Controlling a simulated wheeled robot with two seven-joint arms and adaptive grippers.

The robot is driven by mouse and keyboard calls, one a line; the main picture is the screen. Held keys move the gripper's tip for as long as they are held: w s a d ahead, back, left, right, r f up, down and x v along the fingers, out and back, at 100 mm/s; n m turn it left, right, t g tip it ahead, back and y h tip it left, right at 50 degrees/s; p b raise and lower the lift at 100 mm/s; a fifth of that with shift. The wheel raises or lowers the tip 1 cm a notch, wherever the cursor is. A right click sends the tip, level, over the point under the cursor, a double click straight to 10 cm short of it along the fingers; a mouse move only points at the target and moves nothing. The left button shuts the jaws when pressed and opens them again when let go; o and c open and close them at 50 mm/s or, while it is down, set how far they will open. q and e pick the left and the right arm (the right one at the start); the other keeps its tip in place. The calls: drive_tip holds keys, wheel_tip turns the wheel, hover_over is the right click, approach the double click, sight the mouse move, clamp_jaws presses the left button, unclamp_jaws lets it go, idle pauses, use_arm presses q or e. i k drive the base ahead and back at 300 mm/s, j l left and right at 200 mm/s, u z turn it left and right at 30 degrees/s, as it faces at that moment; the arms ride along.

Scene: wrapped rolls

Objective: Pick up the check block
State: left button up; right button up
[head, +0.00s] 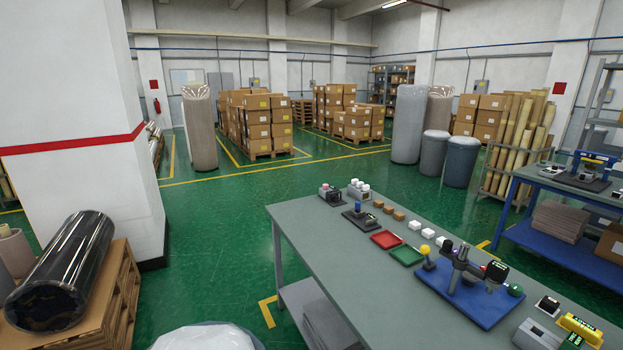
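No gripper of mine shows in the head view. A grey worktable (330,245) stands at the centre right. On it is a row of small blocks: several brown blocks (389,209), then white blocks (428,233). A black fixture (361,220) with a small blue upright part stands left of the brown blocks. None of the blocks carries a label I can read, so I cannot tell which is the check block. A red tray (387,240) and a green tray (406,255) lie in front of the row.
A blue plate (470,307) with a dark stand, a yellow device (579,329) and a grey device (537,336) occupy the table's near right. A black wrapped roll (62,270) lies on a pallet at left. Another bench (560,180) stands right.

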sight(550, 306)
drive_tip(key=z, duration=1.7)
